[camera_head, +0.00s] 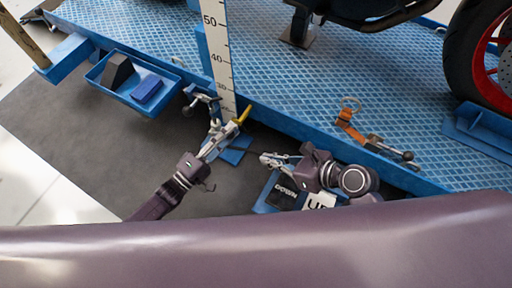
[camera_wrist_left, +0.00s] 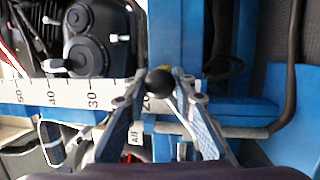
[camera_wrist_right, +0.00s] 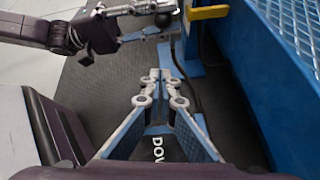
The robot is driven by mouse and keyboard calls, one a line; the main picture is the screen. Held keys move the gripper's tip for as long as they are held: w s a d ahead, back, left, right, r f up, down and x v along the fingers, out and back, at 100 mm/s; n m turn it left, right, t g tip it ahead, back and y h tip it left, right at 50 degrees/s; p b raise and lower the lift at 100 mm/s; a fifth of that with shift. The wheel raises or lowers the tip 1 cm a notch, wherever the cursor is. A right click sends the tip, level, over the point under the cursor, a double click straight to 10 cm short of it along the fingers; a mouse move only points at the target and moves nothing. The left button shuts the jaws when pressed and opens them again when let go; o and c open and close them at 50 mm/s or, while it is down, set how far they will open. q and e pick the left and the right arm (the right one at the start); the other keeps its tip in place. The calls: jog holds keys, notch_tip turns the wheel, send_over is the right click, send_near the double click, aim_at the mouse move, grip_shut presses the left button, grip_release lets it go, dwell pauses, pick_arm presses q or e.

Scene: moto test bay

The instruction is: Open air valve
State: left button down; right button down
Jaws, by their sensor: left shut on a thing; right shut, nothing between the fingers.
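My left gripper (camera_head: 233,127) is at the blue lift's edge, beside the ruler. It is shut on a black ball knob (camera_wrist_left: 160,81), which sits between its fingertips in the left wrist view. The knob (camera_wrist_right: 163,19) also shows in the right wrist view, close to a yellow lever (camera_wrist_right: 208,12). The yellow lever (camera_head: 244,114) shows just past the left fingertips in the head view. A small white label (camera_wrist_left: 134,136), apparently starting "AI", is below the ruler. My right gripper (camera_head: 266,159) is shut and empty; its fingertips (camera_wrist_right: 160,77) meet over the dark floor.
A pedal box (camera_head: 265,199) marked "DOWN" and "UP" is under my right arm. A blue tray (camera_head: 112,85) hangs at the left. An orange strap (camera_head: 349,126) lies on the platform (camera_head: 270,70). A motorcycle wheel (camera_head: 462,55) stands right. Dark floor at left is clear.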

aim_at(233, 137)
pick_arm(q)
jog(key=shift+s+d, duration=0.1)
jog(key=shift+s, duration=0.05)
pick_arm(e)
jog(key=w+a+f, duration=0.2)
jog(key=w+a, duration=0.5)
jog(key=a, duration=0.1)
pick_arm(q)
jog(key=shift+s+d+f, duration=0.1)
pick_arm(e)
jog(key=shift+w+a+r, duration=0.2)
jog(key=shift+a+r, duration=0.05)
jog(key=shift+r, duration=0.2)
jog(key=shift+w+a+r, duration=0.2)
jog(key=shift+r, duration=0.2)
pick_arm(q)
jog(key=c, duration=1.7)
grip_release()
jog(key=shift+c, duration=0.2)
pick_arm(e)
jog(key=shift+r, duration=0.15)
pick_arm(q)
jog(key=shift+o, duration=0.8)
pick_arm(e)
jog(key=shift+f, duration=0.2)
pick_arm(q)
jog(key=shift+a, duration=0.2)
